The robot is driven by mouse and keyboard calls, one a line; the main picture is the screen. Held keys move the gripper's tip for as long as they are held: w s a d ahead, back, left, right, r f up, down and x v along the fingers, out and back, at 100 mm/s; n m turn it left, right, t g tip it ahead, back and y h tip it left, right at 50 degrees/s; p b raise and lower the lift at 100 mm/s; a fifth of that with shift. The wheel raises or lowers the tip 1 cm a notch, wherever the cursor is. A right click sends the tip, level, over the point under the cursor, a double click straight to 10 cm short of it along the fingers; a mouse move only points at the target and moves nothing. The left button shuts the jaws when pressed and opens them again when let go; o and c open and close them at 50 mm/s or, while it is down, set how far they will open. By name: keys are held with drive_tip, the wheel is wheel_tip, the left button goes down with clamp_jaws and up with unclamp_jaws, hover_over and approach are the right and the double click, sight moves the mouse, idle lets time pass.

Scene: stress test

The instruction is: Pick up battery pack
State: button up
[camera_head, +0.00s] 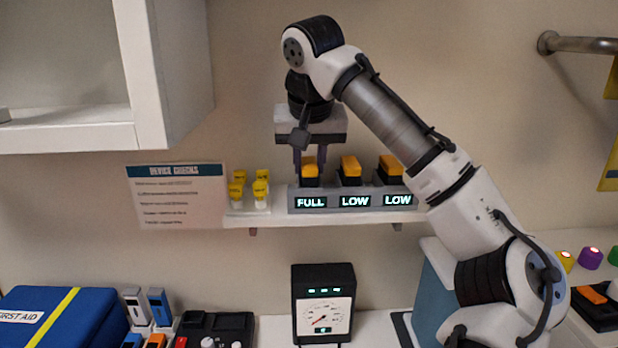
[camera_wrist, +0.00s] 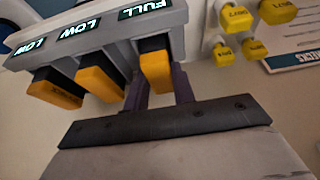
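Three battery packs with orange tops and black bodies stand in the slots of a grey charger (camera_head: 343,189) on a wall shelf. The left pack (camera_head: 310,169) is behind the FULL display. The middle pack (camera_head: 350,167) and right pack (camera_head: 390,168) are behind LOW displays. My gripper (camera_head: 309,170) points down over the FULL pack, its two dark purple fingers open on either side of it. In the wrist view the FULL pack (camera_wrist: 157,70) shows between the fingers (camera_wrist: 160,88); firm contact cannot be made out. The pack is still seated in the charger.
Yellow-capped vials (camera_head: 250,190) stand in a rack left of the charger. A paper sign (camera_head: 178,198) hangs behind them. A white cabinet (camera_head: 165,70) is at upper left. Below are a gauge box (camera_head: 323,303) and a blue first aid case (camera_head: 60,320) on the counter.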

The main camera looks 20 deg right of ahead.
clamp_jaws()
